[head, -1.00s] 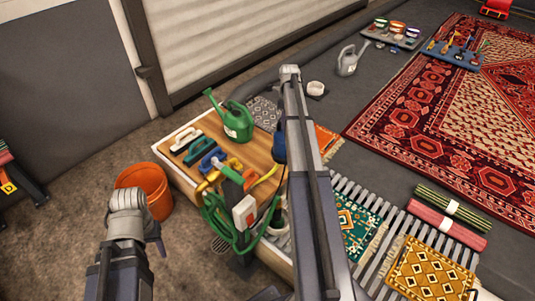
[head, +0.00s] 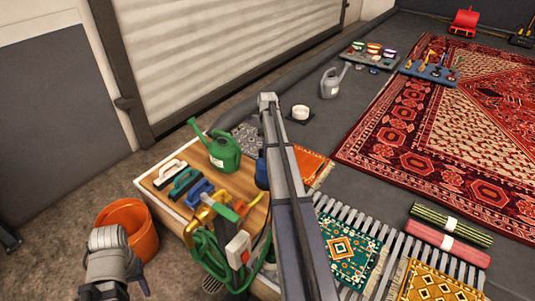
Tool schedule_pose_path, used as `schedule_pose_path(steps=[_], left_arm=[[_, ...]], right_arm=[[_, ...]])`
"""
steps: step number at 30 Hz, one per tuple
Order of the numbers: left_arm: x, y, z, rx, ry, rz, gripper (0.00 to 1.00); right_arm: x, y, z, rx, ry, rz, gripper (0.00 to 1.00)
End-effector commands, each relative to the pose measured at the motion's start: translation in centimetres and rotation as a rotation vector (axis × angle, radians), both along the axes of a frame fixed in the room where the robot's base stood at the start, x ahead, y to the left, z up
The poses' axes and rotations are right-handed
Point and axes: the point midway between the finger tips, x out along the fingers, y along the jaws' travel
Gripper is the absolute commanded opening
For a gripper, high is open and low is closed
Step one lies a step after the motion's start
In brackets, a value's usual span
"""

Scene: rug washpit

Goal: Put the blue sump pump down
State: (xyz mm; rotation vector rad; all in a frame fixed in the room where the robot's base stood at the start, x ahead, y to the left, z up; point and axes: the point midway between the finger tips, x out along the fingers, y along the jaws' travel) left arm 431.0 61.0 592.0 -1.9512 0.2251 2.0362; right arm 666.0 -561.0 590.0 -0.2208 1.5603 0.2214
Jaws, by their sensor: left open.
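A dark blue object (head: 261,172), which looks like the blue sump pump, shows at the right side of the wooden worktop (head: 238,187). My long arm link covers much of it, so I cannot tell whether it stands there or is held. My left gripper (head: 141,284) is at the lower left, just below the orange bucket and mostly hidden behind its own wrist. It is open, and I see nothing in it. My right gripper is out of sight.
Small rugs (head: 345,243) lie on a slatted rack at right.

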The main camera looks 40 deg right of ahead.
Motion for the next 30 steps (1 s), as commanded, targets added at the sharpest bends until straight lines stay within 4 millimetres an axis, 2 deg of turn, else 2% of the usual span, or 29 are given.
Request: schedule_pose_path(steps=[1,4,14,25,30], left_arm=[[0.0,0.0,-1.4,0.001,0.0,-0.001,0.5],[0.0,0.1,-2.5,0.004,-0.001,-0.001,0.5],[0.0,0.1,-3.1,0.006,-0.002,-0.002,0.5],[0.1,0.1,-6.5,0.005,-0.003,-0.007,0.5],[0.1,0.1,-6.7,0.004,-0.003,-0.007,0.5]], right_arm=[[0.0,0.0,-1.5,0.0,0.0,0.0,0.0],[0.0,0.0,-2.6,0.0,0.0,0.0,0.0],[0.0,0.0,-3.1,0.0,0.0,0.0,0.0],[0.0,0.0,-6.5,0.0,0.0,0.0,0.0],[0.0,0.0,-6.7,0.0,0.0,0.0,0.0]])
